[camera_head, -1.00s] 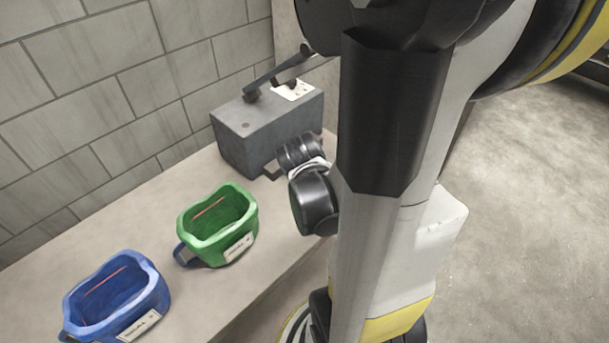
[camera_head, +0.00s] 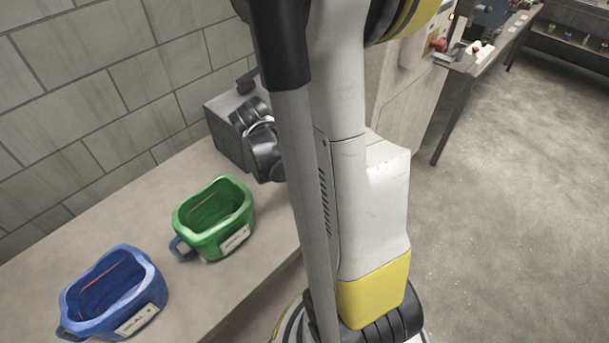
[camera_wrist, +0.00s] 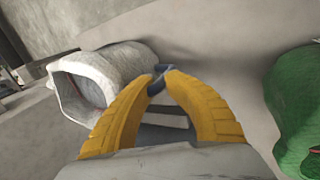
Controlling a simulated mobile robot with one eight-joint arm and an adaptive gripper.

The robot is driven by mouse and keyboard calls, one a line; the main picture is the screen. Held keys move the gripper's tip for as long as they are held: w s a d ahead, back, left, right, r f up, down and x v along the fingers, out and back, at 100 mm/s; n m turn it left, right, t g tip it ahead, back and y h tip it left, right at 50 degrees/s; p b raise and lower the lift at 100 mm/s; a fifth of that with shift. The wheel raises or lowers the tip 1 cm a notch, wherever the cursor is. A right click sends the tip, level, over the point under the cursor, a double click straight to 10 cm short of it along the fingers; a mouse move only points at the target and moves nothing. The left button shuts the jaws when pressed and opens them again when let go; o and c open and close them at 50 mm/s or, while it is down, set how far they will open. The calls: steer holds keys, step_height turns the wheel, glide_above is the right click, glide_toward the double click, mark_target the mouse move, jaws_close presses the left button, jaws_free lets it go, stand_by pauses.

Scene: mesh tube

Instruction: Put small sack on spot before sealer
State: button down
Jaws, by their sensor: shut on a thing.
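The small sack (camera_wrist: 108,78) is a pale, whitish tube-like bag with an open end, at the upper left of the wrist view. The sealer, a grey box (camera_head: 223,137) with a dark lever on top, stands at the far end of the bench in the head view. My arm covers part of it. The gripper, the sack and the spot before the sealer are hidden in that view.
A green bin (camera_head: 214,218) and a blue bin (camera_head: 112,292) stand on the bench (camera_head: 60,250) along the brick wall. The green bin also fills the right edge of the wrist view (camera_wrist: 297,105). Open floor (camera_head: 490,220) lies to the right, with another workbench (camera_head: 478,60) behind.

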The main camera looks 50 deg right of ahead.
steer(key=shift+w+d+f+b, duration=0.1)
steer(key=shift+w+f+b, duration=0.25)
steer(key=shift+w, duration=0.55)
steer(key=shift+w+d+f+b, duration=0.2)
steer(key=shift+w+f, duration=0.15)
steer(key=shift+w, duration=0.6)
steer(key=shift+w+d+f+b, duration=0.1)
steer(key=shift+w+f+b, duration=0.25)
steer(key=shift+w, duration=0.55)
steer(key=shift+a, duration=0.1)
steer(key=c, duration=1.4)
jaws_free()
steer(key=shift+r, duration=0.1)
steer(key=v, duration=1.2)
